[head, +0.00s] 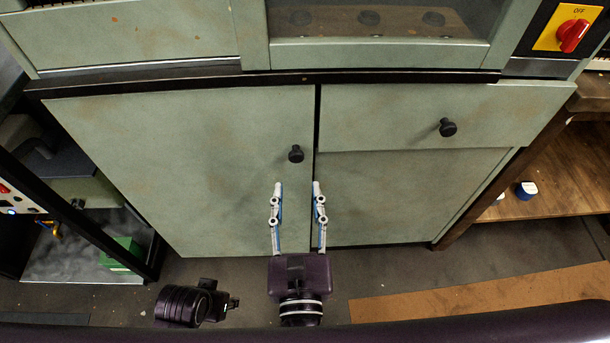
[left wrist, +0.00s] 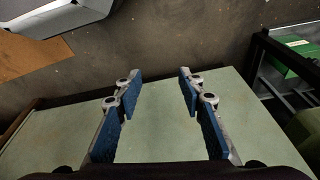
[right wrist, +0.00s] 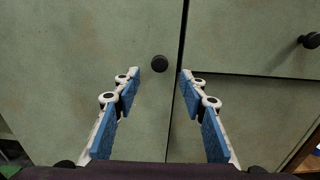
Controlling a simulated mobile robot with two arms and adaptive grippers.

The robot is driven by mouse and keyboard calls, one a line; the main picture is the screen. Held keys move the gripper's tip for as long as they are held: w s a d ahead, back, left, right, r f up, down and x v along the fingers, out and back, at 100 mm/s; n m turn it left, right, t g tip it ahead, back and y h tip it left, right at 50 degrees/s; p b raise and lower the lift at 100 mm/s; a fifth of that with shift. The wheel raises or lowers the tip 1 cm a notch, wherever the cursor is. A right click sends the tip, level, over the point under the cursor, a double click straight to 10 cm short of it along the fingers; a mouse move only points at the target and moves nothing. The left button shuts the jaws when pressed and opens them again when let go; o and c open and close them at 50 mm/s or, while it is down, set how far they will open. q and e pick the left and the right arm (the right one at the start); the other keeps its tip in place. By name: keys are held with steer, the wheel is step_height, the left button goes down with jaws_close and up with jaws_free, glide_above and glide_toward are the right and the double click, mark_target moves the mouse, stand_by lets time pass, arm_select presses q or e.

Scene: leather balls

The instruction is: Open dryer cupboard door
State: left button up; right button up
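The green cupboard door (head: 190,150) is shut; its black round knob (head: 296,154) sits near the upper right edge. The knob also shows in the right wrist view (right wrist: 159,63), just beyond the fingertips and between their lines. My right gripper (head: 297,187) is open and empty, with its fingers pointing at the door just below the knob; I see no contact. My left gripper is open and empty in the left wrist view (left wrist: 160,76), with pale green panel below it and floor above. In the head view only a dark part of my left arm shows; its fingers cannot be made out.
A drawer (head: 400,115) with a black knob (head: 447,127) is right of the door. A dark shelf with a green box (head: 122,252) stands at left. A wooden shelf (head: 560,170) is at right. Floor (head: 400,270) in front is largely clear.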

mark_target(296, 158)
steer(key=w, duration=0.7)
steer(key=shift+w, duration=0.3)
jaws_close()
